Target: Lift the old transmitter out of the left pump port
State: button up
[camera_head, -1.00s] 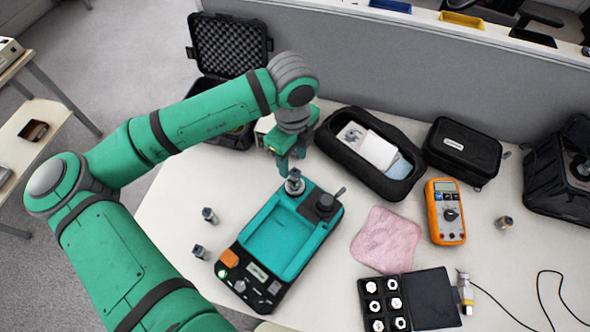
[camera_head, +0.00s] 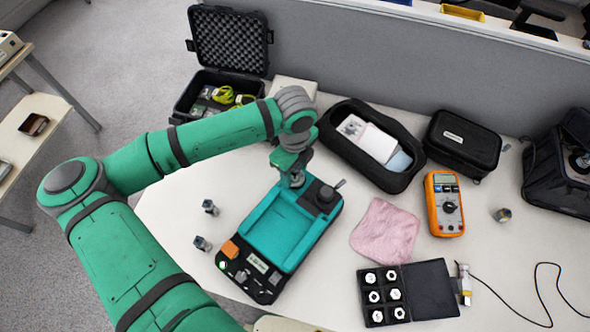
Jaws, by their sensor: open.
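The pump (camera_head: 281,236) is a black unit with a teal tray, lying on the white table, with an orange block and buttons at its near end. The old transmitter (camera_head: 297,180) stands at the left port on the pump's far end; mostly my gripper hides it. My gripper (camera_head: 291,174) points down over that port with its jaws open, at the height of the transmitter's upper part. Whether the fingers touch it cannot be told. A black knob-like fitting (camera_head: 326,195) sits on the right of the pump's far end.
Two small metal cylinders (camera_head: 209,207) (camera_head: 202,243) stand left of the pump. A pink cloth (camera_head: 386,232), an orange multimeter (camera_head: 444,203) and a fittings case (camera_head: 433,290) lie to the right. An open black case (camera_head: 352,160) lies close behind the gripper.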

grip_shut()
jog(key=shift+r, duration=0.1)
